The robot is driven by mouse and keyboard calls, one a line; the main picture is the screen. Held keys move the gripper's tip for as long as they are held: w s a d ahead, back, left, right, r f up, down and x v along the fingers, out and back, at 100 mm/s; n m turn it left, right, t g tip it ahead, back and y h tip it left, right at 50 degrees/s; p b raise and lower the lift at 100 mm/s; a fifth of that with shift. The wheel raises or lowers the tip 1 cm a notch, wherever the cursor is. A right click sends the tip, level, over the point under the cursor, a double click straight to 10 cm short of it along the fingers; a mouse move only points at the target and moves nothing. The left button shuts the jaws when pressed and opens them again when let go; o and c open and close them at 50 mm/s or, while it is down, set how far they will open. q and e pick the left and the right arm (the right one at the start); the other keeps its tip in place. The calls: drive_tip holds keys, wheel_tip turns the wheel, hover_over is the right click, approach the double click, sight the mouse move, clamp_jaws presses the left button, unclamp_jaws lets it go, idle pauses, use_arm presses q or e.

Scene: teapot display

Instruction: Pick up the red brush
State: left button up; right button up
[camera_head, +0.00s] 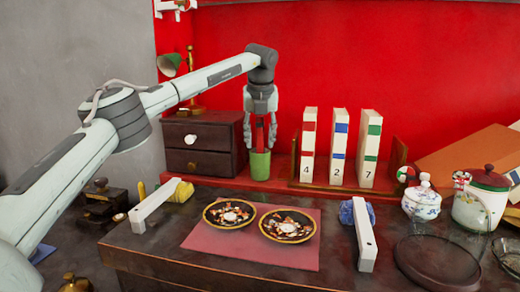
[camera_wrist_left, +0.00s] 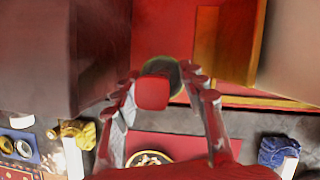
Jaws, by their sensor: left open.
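The red brush (camera_head: 259,136) stands in a green cup (camera_head: 260,166) on the red ledge at the back. My left gripper (camera_head: 260,143) points straight down over the cup, its fingers on either side of the brush. It is open. In the left wrist view, the blunt red end of the brush (camera_wrist_left: 152,93) lies between the fingers (camera_wrist_left: 160,88), with the green cup rim (camera_wrist_left: 175,74) partly hidden behind it. Contact between fingers and brush is not clear. My right gripper is not in view.
A dark drawer box (camera_head: 205,142) stands close left of the cup. Numbered white blocks (camera_head: 337,150) stand in a rack on the right. Two patterned plates (camera_head: 230,214) lie on a red mat (camera_head: 250,250) in front. Jars (camera_head: 482,205) and glassware stand at the right.

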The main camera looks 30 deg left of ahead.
use_arm(q)
clamp_jaws()
drive_tip(key=shift+r, duration=0.1)
idle(0.4)
